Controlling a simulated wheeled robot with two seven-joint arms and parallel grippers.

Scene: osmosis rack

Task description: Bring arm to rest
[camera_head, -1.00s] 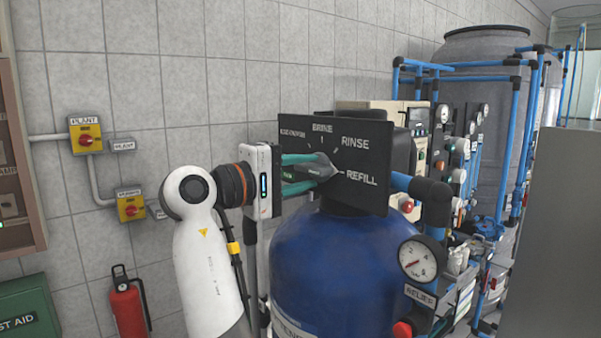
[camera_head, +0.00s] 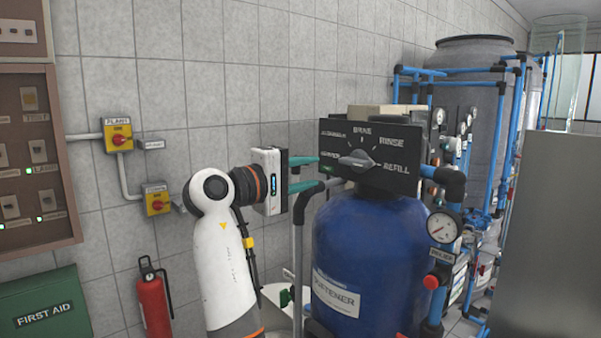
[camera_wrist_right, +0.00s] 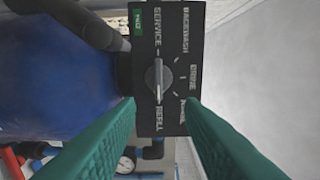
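My right gripper (camera_head: 317,172) has two green fingers, spread apart and empty. It is just left of the black valve panel in the head view, clear of the grey selector knob (camera_head: 357,161). In the right wrist view the open fingers (camera_wrist_right: 161,103) frame the knob (camera_wrist_right: 158,78) from a distance, with nothing between them. The knob's white mark points towards REFILL. The panel (camera_head: 331,141) sits on top of the blue softener tank (camera_head: 372,245). My left gripper is not in view.
A grey pipe (camera_head: 299,215) stands close by the right gripper. A pressure gauge (camera_head: 443,226) and blue pipes are to the right. The tiled wall (camera_head: 240,100) holds yellow-red switches (camera_head: 118,136). A fire extinguisher (camera_head: 153,300) and green first aid box (camera_head: 45,310) are at left.

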